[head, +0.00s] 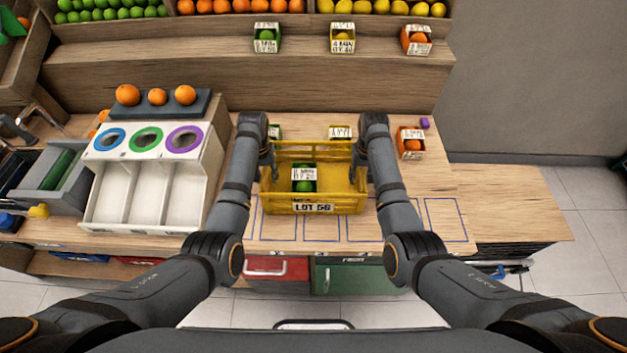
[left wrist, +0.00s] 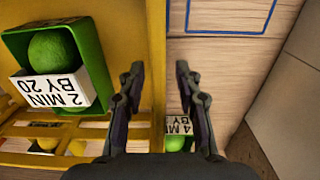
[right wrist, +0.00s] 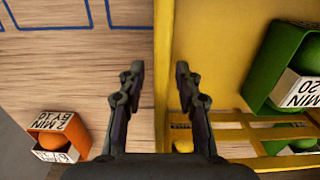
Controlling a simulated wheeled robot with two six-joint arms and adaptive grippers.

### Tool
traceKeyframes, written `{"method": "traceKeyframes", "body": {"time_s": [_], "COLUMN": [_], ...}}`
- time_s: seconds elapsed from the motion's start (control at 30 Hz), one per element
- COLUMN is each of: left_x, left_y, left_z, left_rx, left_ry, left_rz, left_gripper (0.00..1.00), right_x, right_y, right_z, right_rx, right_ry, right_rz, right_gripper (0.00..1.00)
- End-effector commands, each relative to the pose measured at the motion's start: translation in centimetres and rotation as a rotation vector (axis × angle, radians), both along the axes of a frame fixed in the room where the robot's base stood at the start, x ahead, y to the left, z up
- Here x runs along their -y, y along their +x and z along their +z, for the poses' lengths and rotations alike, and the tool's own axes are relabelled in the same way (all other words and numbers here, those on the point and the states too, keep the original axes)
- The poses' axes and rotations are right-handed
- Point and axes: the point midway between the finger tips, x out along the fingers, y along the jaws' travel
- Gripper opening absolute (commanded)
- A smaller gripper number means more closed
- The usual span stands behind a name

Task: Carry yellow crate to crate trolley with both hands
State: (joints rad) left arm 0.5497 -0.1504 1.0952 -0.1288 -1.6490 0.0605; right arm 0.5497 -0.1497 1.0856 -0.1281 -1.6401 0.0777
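The yellow crate (head: 283,206), marked LOT 56, sits on the wooden counter in the middle of the head view. Inside it is a small green box (head: 304,186) with a green fruit and a white label. My left gripper (head: 268,172) is at the crate's left side; in the left wrist view its open fingers (left wrist: 160,70) straddle the yellow side wall (left wrist: 156,40). My right gripper (head: 361,172) is at the right side; in the right wrist view its open fingers (right wrist: 159,70) straddle that wall (right wrist: 166,35). I cannot identify a crate trolley in view.
A white sorter (head: 128,195) with coloured rings stands left of the crate. A small orange box (head: 410,143) stands to the right. Blue outlined rectangles (head: 445,220) mark the counter's front. A lower wooden surface (head: 510,205) lies further right. Fruit shelves rise behind.

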Motion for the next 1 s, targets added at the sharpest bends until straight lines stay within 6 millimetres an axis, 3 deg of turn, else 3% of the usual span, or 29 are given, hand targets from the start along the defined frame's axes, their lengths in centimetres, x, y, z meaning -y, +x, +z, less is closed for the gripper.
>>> {"method": "traceKeyframes", "body": {"time_s": [0.33, 0.6, 1.0], "left_x": [0.0, 0.0, 0.0], "left_y": [-0.01, -0.01, 0.0], "left_z": [-0.36, -0.34, -0.33], "left_rx": [0.0, 0.0, 0.0], "left_ry": [0.0, 0.0, 0.0], "left_rz": [0.0, 0.0, 0.0], "left_gripper": [0.34, 0.0, 0.0], "right_x": [0.0, 0.0, 0.01], "right_y": [0.0, 0.01, 0.01], "right_z": [-0.37, -0.34, -0.33], "right_rx": [0.0, 0.0, 0.001], "right_ry": [0.0, 0.0, 0.0], "right_rz": [0.0, 0.0, 0.0], "right_gripper": [0.34, 0.0, 0.0]}}
